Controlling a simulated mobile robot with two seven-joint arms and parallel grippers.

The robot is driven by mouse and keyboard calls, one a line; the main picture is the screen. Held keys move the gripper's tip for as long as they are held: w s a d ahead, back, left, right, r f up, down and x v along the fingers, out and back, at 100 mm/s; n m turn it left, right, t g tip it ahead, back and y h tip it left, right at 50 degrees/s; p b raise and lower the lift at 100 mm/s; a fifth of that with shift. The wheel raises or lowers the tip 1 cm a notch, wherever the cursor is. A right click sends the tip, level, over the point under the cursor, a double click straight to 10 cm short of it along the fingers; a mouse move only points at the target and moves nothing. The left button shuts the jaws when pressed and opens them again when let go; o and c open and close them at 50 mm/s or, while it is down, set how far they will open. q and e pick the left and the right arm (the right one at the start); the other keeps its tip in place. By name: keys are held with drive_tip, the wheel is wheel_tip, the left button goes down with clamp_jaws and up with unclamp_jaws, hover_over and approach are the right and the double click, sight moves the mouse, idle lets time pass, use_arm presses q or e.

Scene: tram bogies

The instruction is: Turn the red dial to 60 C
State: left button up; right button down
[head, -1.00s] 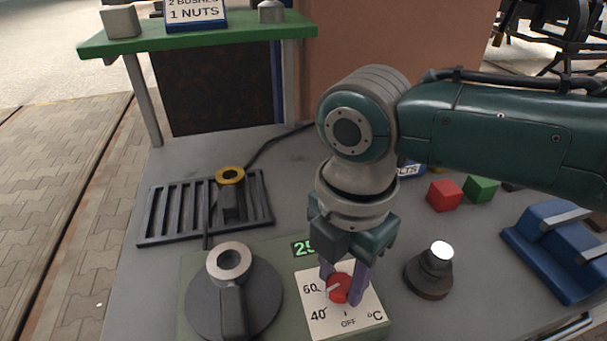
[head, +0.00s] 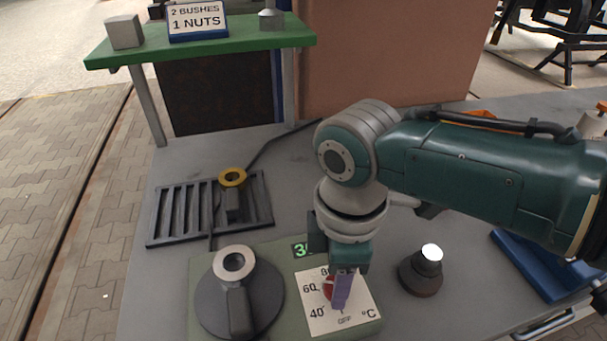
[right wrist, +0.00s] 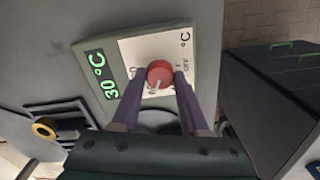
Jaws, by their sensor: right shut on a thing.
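The red dial (head: 328,289) sits on a white scale plate (head: 318,319) on a green heater box, partly hidden by my gripper in the head view. In the right wrist view the dial (right wrist: 160,74) is between the purple fingers of my right gripper (right wrist: 158,76), which is shut on it. The dial's pale pointer faces the 60 side of the scale; its exact mark is hard to read. The green display (right wrist: 103,74) reads 30 °C. My right gripper (head: 340,296) comes down from above in the head view. My left gripper is not in view.
A dark round heater with a metal ring (head: 233,263) stands left of the dial. A black post with a white top (head: 427,265) is close on the right. A slotted rack (head: 180,215) and a green shelf (head: 245,36) are behind; a blue tray (head: 535,270) is at the right.

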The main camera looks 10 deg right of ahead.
idle(0.6)
drive_tip(key=shift+c, duration=2.1)
unclamp_jaws()
drive_tip(key=shift+r, duration=0.1)
wheel_tip(320, 180, up, 10)
drive_tip(key=p, duration=0.2)
